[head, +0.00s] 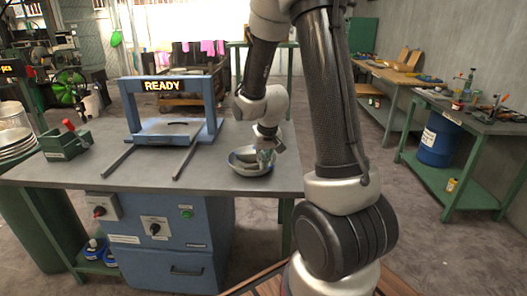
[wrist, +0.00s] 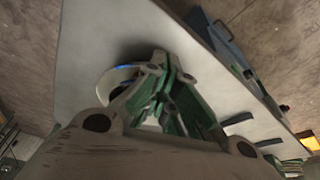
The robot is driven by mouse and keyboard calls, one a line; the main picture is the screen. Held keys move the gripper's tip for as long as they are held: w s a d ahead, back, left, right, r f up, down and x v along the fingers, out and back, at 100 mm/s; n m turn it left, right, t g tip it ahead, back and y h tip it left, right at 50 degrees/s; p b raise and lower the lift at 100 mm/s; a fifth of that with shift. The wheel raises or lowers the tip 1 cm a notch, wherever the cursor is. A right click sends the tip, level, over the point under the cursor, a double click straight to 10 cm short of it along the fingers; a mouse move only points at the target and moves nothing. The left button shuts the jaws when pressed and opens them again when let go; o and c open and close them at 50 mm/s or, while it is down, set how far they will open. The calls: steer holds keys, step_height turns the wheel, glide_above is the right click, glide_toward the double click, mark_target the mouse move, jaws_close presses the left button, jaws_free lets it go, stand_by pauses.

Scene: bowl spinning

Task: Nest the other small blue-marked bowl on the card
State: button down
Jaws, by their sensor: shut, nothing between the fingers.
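A metal bowl (head: 248,170) sits near the right end of the grey bench, with what looks like another bowl rim in or behind it; I cannot tell how many are stacked. My gripper (head: 266,156) is over the right side of this bowl, partly hiding it. In the wrist view my gripper (wrist: 160,62) has its green-padded fingers together with nothing between them. A pale bowl with a blue mark (wrist: 122,73) shows beside and partly behind the fingers. I cannot make out the card.
The grey bench (head: 225,185) bears a blue frame with a READY sign (head: 163,86) and two rails, left of the bowl. A green block with a red knob (head: 66,143) and stacked plates (head: 14,143) stand farther left. The bench front between rails and bowl is clear.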

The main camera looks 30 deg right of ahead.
mark_target(257, 163)
steer(key=shift+x, duration=1.05)
steer(key=shift+w+d+f, duration=0.1)
steer(key=shift+w+d, duration=0.05)
steer(key=shift+w, duration=0.45)
steer(key=shift+w+d, duration=0.15)
steer(key=shift+w, duration=0.45)
steer(key=shift+w+d, duration=0.2)
steer(key=shift+w, duration=0.55)
steer(key=shift+w+d, duration=0.25)
steer(key=shift+w, duration=0.8)
steer(key=shift+s, duration=0.1)
